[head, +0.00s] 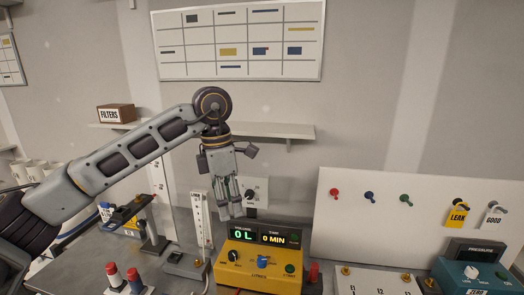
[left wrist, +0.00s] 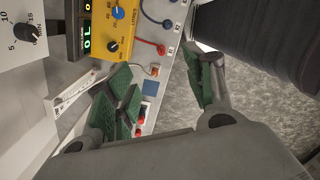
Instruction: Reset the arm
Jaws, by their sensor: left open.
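My left arm reaches in from the left in the head view and bends down at the wrist. My left gripper (head: 229,203) hangs with its fingers pointing down, above and behind the yellow control box (head: 262,262). In the left wrist view its green finger pads (left wrist: 162,92) stand wide apart with nothing between them, so it is open and empty. The yellow box also shows in the left wrist view (left wrist: 112,38). Its displays read 0 L and 0 MIN. My right gripper is in neither view.
A white upright gauge (head: 201,222) stands left of the yellow box. A white board (head: 400,235) with coloured pegs and tags and a pressure box (head: 466,274) are at right. A shelf (head: 275,131) runs behind the wrist. Red-capped pieces (head: 113,276) stand at front left.

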